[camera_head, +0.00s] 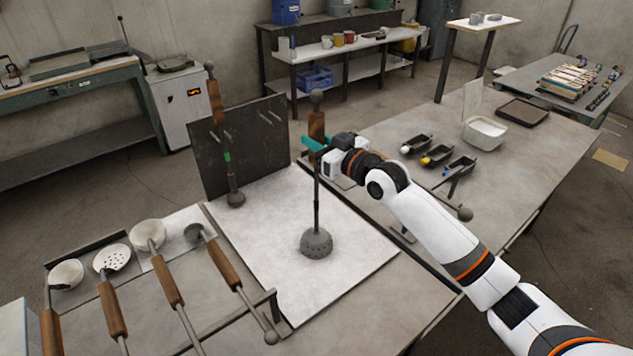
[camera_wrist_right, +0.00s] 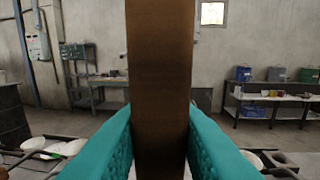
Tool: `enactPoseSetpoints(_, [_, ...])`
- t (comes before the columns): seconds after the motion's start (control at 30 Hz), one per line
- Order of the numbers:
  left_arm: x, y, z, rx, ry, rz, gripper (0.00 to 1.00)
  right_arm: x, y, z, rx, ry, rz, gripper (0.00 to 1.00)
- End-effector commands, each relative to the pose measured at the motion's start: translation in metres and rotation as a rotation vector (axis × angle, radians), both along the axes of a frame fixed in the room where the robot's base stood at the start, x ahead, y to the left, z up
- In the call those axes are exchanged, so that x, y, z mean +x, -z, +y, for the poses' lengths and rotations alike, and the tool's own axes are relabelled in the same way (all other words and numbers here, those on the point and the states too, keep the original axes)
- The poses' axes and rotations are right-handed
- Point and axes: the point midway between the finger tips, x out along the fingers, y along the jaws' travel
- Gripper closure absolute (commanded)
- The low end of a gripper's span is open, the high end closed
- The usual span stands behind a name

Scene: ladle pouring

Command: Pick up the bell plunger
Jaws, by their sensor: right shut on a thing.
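The bell plunger (camera_head: 316,243) has a dark grey domed head with small holes, a thin dark shaft, a brown wooden handle and a ball on top. It is upright over the white board (camera_head: 275,215); I cannot tell whether its head touches the board. My right gripper (camera_head: 316,147) is shut on the wooden handle, its teal fingers on both sides. In the right wrist view the brown handle (camera_wrist_right: 158,80) stands upright between the teal finger pads, and its head is out of sight. My left gripper is not in view.
A dark upright panel (camera_head: 255,140) with pegs stands behind the board, with another plunger (camera_head: 235,197) in front of it. Several ladles and skimmers with wooden handles (camera_head: 165,280) lie at the left. Small black trays (camera_head: 437,155) and a white tub (camera_head: 484,132) are at the right.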

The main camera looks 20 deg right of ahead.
Motion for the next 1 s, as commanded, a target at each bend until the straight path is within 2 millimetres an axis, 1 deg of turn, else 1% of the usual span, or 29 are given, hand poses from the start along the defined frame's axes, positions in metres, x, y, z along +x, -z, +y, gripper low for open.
enactPoseSetpoints(0.03, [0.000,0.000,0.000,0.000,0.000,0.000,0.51,0.000,-0.003,0.000,0.002,0.000,-0.006,1.00])
enactPoseSetpoints(0.27, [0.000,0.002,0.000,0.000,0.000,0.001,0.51,0.000,-0.006,0.000,0.001,0.000,-0.006,1.00])
enactPoseSetpoints(0.73, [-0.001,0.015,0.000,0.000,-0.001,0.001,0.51,0.000,-0.039,0.000,0.001,0.001,-0.009,1.00])
enactPoseSetpoints(1.0, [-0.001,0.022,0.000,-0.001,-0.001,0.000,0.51,-0.022,-0.036,-0.011,-0.001,0.001,-0.006,1.00])
